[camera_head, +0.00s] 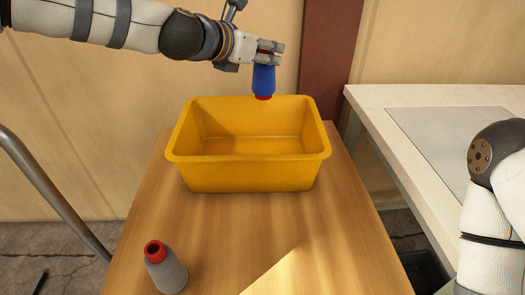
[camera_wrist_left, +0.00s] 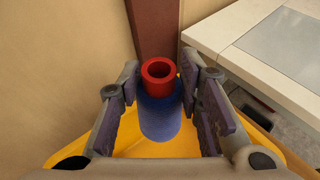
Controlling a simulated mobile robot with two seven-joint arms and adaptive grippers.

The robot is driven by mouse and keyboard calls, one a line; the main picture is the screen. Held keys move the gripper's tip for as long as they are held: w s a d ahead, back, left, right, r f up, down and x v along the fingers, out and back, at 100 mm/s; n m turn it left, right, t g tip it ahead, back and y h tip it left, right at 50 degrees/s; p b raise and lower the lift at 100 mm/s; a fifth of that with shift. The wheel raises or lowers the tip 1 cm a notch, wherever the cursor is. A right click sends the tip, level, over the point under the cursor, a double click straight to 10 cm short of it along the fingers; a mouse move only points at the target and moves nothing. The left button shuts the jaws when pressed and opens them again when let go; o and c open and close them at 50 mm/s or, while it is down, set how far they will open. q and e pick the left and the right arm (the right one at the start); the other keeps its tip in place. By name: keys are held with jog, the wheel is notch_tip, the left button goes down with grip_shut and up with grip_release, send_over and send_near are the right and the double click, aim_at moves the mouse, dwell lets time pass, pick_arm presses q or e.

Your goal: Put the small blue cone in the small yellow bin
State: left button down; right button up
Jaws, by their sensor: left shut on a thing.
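The small blue cone (camera_head: 264,80) has a red tip and hangs from my left gripper (camera_head: 268,53), which is shut on it. In the head view the cone is above the back rim of the small yellow bin (camera_head: 249,174), with its red end down. The bin stands on the wooden table, and the part of its inside that shows is empty. In the left wrist view the blue cone (camera_wrist_left: 160,118) lies between the two fingers, its red ring end facing the camera's far side, with the yellow bin (camera_wrist_left: 158,147) behind it. My right gripper is not in view.
A grey cone with a red top (camera_head: 165,267) stands on the wooden table (camera_head: 240,230) at the front left. A white counter (camera_head: 400,100) is on the right, beside my right arm. A metal rail (camera_head: 50,190) curves at the left.

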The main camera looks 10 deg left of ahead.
aim_at(258, 85)
pick_arm(q)
jog(key=f, duration=0.2)
jog(key=f+b, duration=0.1)
jog(key=f, duration=0.2)
jog(key=s+a+f, duration=0.1)
jog(key=f, duration=0.1)
jog(key=shift+f+b, duration=0.2)
jog(key=shift+b, duration=0.15)
notch_tip(258, 85, down, 10)
jog(key=b, duration=0.1)
jog(key=shift+d+r, duration=0.2)
jog(key=shift+d, duration=0.05)
jog(key=c, duration=1.1)
grip_release()
jog(key=shift+w, duration=0.1)
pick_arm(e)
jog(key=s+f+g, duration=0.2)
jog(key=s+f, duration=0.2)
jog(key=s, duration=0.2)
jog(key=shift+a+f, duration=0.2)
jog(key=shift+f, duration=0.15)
